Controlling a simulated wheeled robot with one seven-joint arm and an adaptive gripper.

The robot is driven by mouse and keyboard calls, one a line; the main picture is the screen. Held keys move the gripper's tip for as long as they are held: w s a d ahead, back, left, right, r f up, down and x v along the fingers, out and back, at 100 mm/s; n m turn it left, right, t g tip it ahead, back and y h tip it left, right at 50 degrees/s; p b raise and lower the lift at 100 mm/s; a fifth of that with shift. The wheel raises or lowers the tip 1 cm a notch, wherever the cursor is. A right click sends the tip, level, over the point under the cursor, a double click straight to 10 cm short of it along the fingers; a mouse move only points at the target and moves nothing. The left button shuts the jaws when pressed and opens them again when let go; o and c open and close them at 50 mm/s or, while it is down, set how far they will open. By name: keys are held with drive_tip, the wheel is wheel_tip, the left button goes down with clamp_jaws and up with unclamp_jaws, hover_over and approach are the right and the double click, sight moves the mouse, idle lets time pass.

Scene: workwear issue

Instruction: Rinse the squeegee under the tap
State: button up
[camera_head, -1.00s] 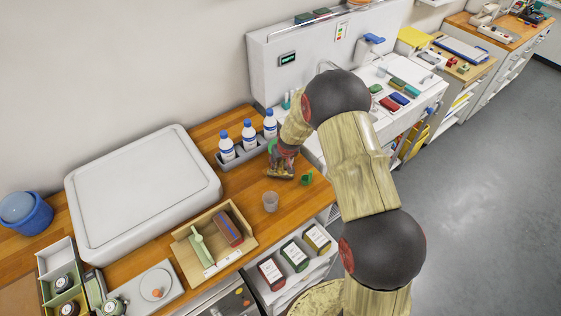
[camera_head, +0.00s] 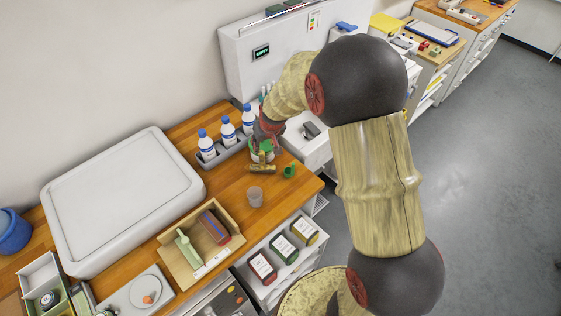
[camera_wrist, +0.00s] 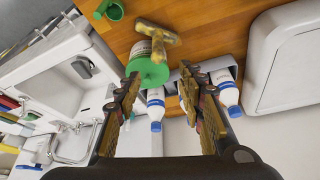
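A yellow-brown T-shaped tool, which looks like the squeegee (camera_head: 262,168), lies on the wooden counter. In the head view my gripper (camera_head: 264,140) is behind the squeegee, partly hidden by my arm. The white sink (camera_wrist: 50,60) is at left in the wrist view, with a tap (camera_wrist: 78,128) beside a basin.
Blue-capped bottles (camera_head: 206,145) stand in a grey rack close to my gripper. A green object (camera_head: 290,170) and a clear cup (camera_head: 255,196) stand near the squeegee.

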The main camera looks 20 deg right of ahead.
drive_tip(key=s+a+r, duration=0.3)
drive_tip(key=s+r, duration=1.2)
drive_tip(key=r, duration=0.5)
drive_tip(key=s+r, duration=0.2)
drive_tip(key=s, duration=0.7)
drive_tip(key=s+a+r, duration=0.1)
drive_tip(key=s+r, duration=0.1)
drive_tip(key=s, duration=0.8)
drive_tip(key=shift+a+r+t, duration=0.25)
drive_tip(key=shift+r+t, duration=0.15)
drive_tip(key=shift+c, duration=0.6)
